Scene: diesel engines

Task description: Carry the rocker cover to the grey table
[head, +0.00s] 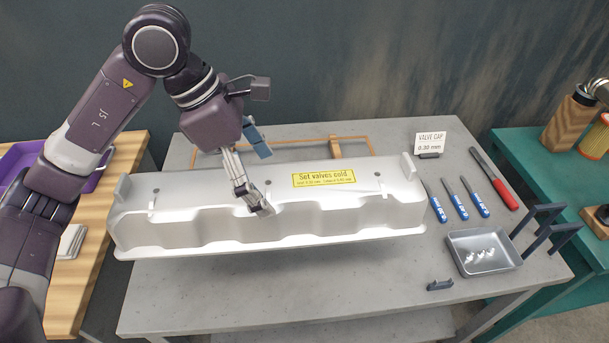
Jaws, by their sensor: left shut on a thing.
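The rocker cover (330,215) is a long silver casting with a yellow "Set valves cold" label (323,178). It spans the left and middle of the grey table (350,290), and its left end reaches past the table's left edge. A grey upright tab shows at each end of it. My left gripper (256,202) comes down from above and is shut on the cover near its middle. The gripper hides a small part of the cover. I cannot tell for certain whether the cover touches the table or hangs just above it. My right gripper is not in view.
An orange outline frame (345,139) lies partly hidden behind the cover. Blue-handled tools (455,207), a red-handled tool (493,178), a "VALVE CAP" card (430,140), a metal tray (484,254) and dark brackets (545,232) occupy the right side. The front of the table is mostly clear.

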